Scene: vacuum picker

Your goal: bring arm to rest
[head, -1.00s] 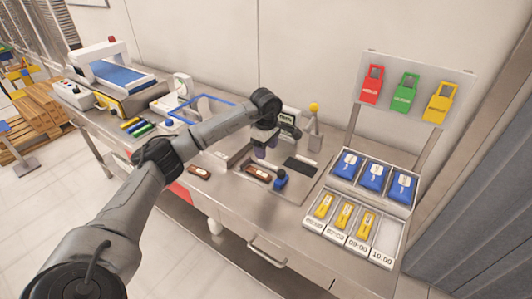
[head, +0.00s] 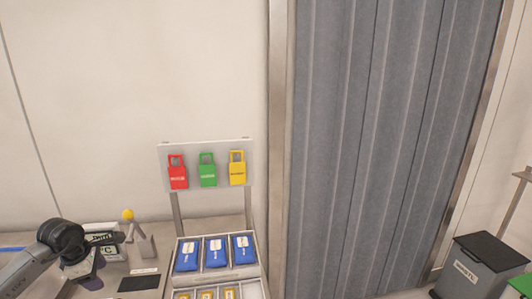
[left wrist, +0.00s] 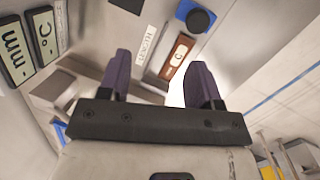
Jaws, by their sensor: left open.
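My right gripper is in neither view.
A rack holds blue packs (head: 216,252) in a tray. Red (head: 177,172), green (head: 207,170) and yellow (head: 237,168) tags hang on the board above. A grey curtain (head: 385,140) and dark bin (head: 480,265) are at right.

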